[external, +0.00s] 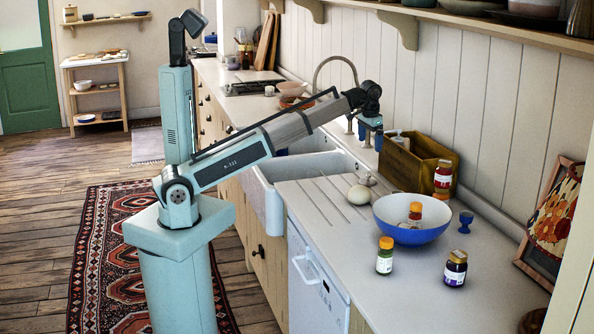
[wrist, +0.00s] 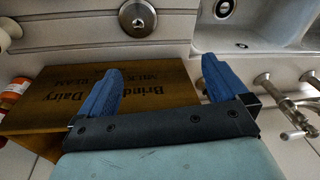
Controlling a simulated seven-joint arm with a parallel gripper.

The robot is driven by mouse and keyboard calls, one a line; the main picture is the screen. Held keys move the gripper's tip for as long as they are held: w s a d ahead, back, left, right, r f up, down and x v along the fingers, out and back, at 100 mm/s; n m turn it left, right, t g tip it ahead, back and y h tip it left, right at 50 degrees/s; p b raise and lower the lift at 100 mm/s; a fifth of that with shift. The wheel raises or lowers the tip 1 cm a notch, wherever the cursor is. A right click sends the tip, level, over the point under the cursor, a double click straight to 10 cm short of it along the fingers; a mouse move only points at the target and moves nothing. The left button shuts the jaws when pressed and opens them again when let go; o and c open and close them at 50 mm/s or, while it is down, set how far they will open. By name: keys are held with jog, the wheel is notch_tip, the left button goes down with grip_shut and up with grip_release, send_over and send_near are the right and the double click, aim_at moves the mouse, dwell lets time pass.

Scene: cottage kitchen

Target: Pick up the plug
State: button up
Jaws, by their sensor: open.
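The plug (wrist: 137,19) is a round metal disc with a knob in its middle, lying on the grooved drainer near the top of the wrist view. In the external view a small greyish shape (external: 368,180) beside the wooden crate may be the plug, but it is too small to be sure. My gripper (external: 371,139) is above the back of the counter, by the tap and crate. In the wrist view my gripper (wrist: 160,68) is open, its two blue fingers apart with nothing between them. The plug lies beyond the fingertips, apart from them.
A wooden crate (wrist: 155,110) lies below the fingers in the wrist view. The white sink (external: 300,170) and taps (wrist: 285,105) are beside it. A pale round item (external: 358,195), blue bowl (external: 408,232) and several jars stand on the counter. The front counter edge is fairly clear.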

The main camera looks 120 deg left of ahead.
aim_at(368, 175)
jog(key=shift+n+h, duration=0.6)
jog(key=shift+h, duration=0.3)
jog(key=shift+w+d+f, duration=0.15)
jog(key=shift+d+f, duration=0.2)
jog(key=shift+f, duration=1.95)
jog(key=shift+w+d+f, duration=0.1)
jog(key=shift+d+f, duration=0.25)
jog(key=shift+f, duration=2)
jog(key=shift+w+d+f, duration=0.15)
jog(key=shift+d+f, duration=0.2)
jog(key=shift+f, duration=1.95)
jog(key=c, duration=1.1)
